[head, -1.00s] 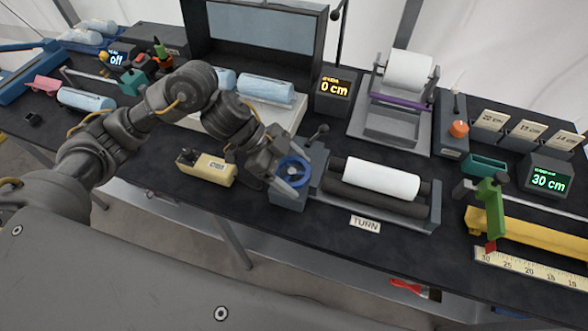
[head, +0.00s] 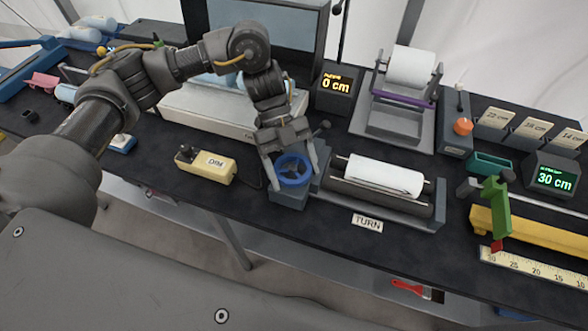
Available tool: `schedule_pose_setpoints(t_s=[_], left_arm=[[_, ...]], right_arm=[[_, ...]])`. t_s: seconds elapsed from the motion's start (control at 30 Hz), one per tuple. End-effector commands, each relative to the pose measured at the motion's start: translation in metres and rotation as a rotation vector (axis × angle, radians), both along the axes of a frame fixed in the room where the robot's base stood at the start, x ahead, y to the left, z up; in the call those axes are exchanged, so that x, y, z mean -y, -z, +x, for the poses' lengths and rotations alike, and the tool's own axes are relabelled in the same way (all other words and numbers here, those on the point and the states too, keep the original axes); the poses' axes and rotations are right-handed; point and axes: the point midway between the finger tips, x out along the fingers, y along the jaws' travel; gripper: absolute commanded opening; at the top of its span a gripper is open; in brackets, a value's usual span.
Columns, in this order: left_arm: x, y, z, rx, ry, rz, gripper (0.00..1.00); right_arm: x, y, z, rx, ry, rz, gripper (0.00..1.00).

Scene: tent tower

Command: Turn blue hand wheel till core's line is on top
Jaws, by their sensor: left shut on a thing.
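The blue hand wheel (head: 293,171) sits on a grey block at the left end of the roller stand. My left gripper (head: 292,172) reaches down to it from behind, one finger on each side, and is shut on its rim. The white core (head: 382,178) lies on dark rollers (head: 378,196) to the right of the wheel, above the TURN label (head: 367,223). I cannot clearly make out the core's line at this size. My right gripper is not in view.
A cream box with a dark knob (head: 206,166) stands left of the wheel. A small black-knobbed lever (head: 322,126) stands just behind it. The paper roll stand (head: 398,120) is at the back, and a green clamp on a yellow rail (head: 493,205) is at right.

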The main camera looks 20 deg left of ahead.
Motion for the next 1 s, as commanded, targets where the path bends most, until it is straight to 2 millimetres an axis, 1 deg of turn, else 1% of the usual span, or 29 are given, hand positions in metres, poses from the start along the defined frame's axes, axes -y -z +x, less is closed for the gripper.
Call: schedule_pose_setpoints(t_s=[0.1, 0.4, 0.7, 1.0], left_arm=[[0.0003, 0.0, 0.0019, 0.005, 0.111, 0.003, 0.52], [-0.0004, -0.0011, 0.001, 0.005, 0.397, 0.006, 0.52], [-0.0013, -0.0025, 0.0, 0.002, 0.665, 0.006, 0.52], [-0.0022, -0.0022, -0.0003, 0.001, 0.855, 0.002, 0.52]], right_arm=[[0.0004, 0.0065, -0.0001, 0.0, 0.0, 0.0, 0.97], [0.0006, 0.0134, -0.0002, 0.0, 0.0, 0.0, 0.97], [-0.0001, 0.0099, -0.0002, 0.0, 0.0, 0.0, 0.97], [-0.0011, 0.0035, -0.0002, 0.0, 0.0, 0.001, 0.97]])
